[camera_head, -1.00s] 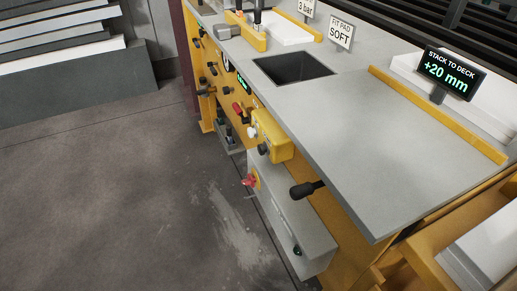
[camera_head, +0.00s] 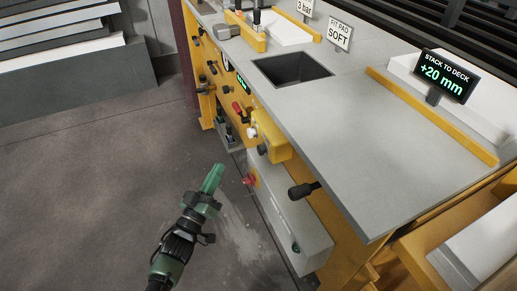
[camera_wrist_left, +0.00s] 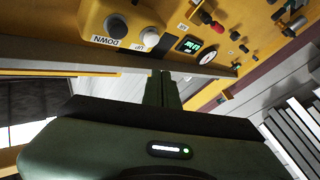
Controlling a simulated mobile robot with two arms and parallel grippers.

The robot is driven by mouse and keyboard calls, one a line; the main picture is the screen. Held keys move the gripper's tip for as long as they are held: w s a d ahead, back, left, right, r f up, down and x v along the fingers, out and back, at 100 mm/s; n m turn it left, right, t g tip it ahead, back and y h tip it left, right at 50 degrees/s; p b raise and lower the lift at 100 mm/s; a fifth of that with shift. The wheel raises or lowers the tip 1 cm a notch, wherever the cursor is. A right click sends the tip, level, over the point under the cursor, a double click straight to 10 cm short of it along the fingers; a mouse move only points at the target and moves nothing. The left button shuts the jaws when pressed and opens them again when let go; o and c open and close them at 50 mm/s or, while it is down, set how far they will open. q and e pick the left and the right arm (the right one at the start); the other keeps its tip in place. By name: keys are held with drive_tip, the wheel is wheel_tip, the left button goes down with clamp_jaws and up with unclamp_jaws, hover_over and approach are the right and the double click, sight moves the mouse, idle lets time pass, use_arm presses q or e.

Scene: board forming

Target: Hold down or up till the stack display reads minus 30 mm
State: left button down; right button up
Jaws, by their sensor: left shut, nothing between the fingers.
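The stack display (camera_head: 447,75) stands on the right of the bench and reads +20 mm. A yellow button box (camera_head: 276,143) sits on the bench's front edge, with a white button (camera_head: 253,132) and a dark button (camera_head: 262,149). In the left wrist view the dark button (camera_wrist_left: 115,27) is above the label DOWN and the white button (camera_wrist_left: 150,37) is by the label UP. My left gripper (camera_head: 217,170) is shut and empty, in front of and below the box, apart from it. Its closed fingers (camera_wrist_left: 162,78) point toward the box. My right gripper is not in view.
The grey bench top (camera_head: 370,150) has a square opening (camera_head: 292,69). A dark-handled lever (camera_head: 303,189) juts from the front. A red knob (camera_head: 249,179) sits on the grey lower box (camera_head: 290,225). The floor (camera_head: 90,200) at left is free.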

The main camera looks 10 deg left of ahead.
sight(262, 150)
use_arm(q)
wheel_tip(262, 150, up, 2)
drive_tip(key=shift+r, duration=0.15)
drive_tip(key=w+d+b, duration=0.2)
drive_tip(key=w+d, duration=0.3)
drive_tip(key=d, duration=0.2)
drive_tip(key=shift+d, duration=0.2)
idle(0.3)
idle(0.4)
idle(1.5)
